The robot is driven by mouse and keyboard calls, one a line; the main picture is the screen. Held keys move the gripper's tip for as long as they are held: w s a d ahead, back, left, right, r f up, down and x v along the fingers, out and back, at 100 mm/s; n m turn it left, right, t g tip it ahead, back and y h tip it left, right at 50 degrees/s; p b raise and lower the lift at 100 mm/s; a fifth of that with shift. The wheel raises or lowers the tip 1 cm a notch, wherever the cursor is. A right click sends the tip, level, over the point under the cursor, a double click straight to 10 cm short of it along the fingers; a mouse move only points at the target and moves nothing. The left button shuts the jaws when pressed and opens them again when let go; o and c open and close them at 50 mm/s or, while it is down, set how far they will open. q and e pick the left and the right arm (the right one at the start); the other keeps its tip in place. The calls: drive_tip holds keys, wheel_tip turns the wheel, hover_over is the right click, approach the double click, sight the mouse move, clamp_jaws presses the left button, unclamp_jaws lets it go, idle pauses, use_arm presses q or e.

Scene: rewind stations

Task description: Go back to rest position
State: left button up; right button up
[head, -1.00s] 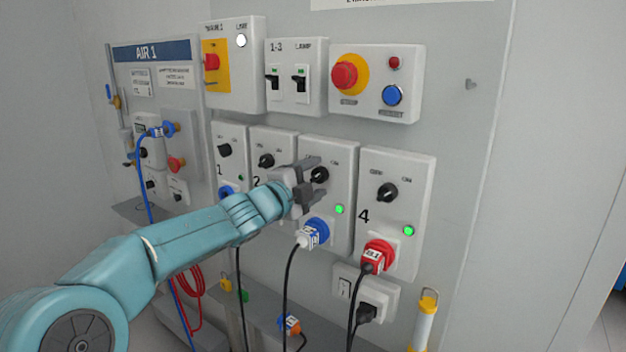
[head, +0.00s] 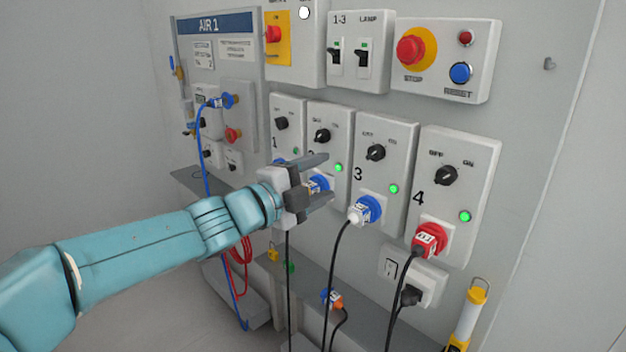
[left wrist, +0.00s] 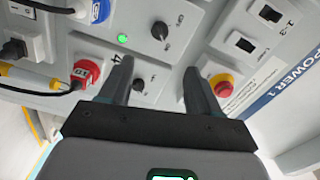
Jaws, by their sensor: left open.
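My left gripper (head: 322,180) is open and holds nothing. In the head view it hangs in front of station 2 (head: 334,120), hiding its lower part, with a blue plug (head: 318,184) seen between the fingers. Station 3 (head: 398,135), with a black knob (head: 375,152), a lit green lamp and a blue plug (head: 364,210), is to its right. The left wrist view shows both fingers (left wrist: 155,85) spread, with station knobs and a green lamp (left wrist: 122,38) beyond. My right gripper is in neither view.
Station 4 (head: 458,160) has a red plug (head: 430,238) and a lit green lamp. A red stop button (head: 410,48) and blue reset button (head: 461,73) are above. Black cables (head: 335,270) hang below. The AIR 1 panel (head: 215,60) is left. Free floor (head: 150,320) shows at lower left.

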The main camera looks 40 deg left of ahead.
use_arm(q)
drive_tip(key=shift+s, duration=0.6)
